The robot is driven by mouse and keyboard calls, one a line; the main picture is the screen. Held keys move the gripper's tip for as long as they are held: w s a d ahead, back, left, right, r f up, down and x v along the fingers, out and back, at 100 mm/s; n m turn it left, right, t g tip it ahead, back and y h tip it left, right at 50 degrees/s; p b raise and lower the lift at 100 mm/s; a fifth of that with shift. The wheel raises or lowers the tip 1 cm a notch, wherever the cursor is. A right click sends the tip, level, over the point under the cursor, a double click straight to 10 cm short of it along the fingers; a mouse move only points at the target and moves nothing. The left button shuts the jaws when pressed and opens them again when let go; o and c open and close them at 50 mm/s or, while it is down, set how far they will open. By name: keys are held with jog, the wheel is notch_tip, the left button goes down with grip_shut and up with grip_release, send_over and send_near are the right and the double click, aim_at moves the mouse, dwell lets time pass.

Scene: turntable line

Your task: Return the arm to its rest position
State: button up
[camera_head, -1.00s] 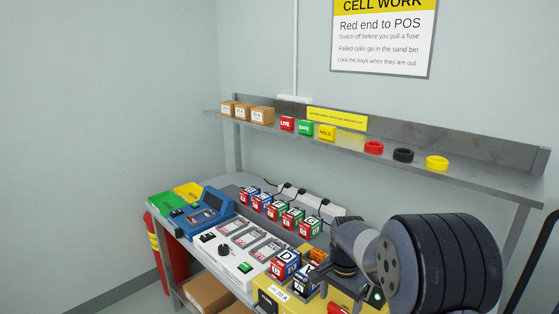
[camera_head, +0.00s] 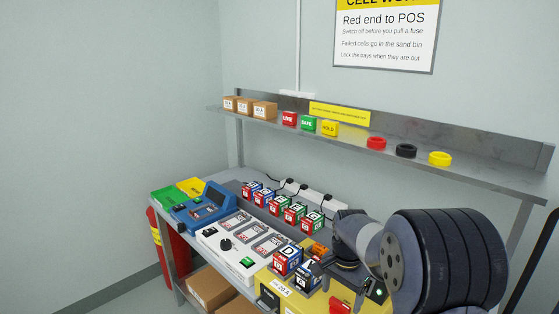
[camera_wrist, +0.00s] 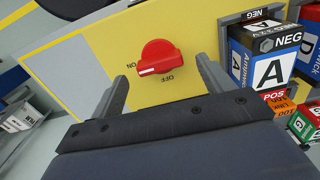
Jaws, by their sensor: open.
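My arm reaches over the front right of the bench in the head view, its large dark joint at the right. My gripper (camera_wrist: 162,75) is open and empty. In the wrist view its two fingers stand apart, one on each side of a red rotary knob (camera_wrist: 157,57) on a yellow panel (camera_wrist: 85,62). The knob's white mark is at its lower left end, near the ON and OFF labels; I cannot tell which it selects. In the head view the fingertips are hard to make out; the red knob (camera_head: 341,304) shows below the wrist.
Battery block A (camera_wrist: 270,72) stands close right of the fingers in the wrist view. Block D (camera_head: 287,260) sits beside it in the head view. Several blocks line the bench back near a power strip (camera_head: 312,198). A shelf (camera_head: 480,172) runs above. Open air lies above the bench's left.

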notch_tip(320, 180, up, 8)
jog(key=r, duration=0.1)
notch_tip(320, 180, down, 11)
jog(key=shift+f, duration=0.2)
jog(key=shift+f+n, duration=0.2)
jog(key=shift+n, duration=0.1)
jog(key=n, duration=0.3)
jog(key=shift+n, duration=0.4)
jog(key=n, duration=0.4)
jog(key=shift+n+b, duration=0.3)
jog(key=shift+b, duration=0.1)
jog(key=n, duration=0.4)
jog(key=shift+n+b, duration=0.4)
jog(key=n+b, duration=0.1)
jog(key=n, duration=0.3)
jog(key=shift+r, duration=1.15)
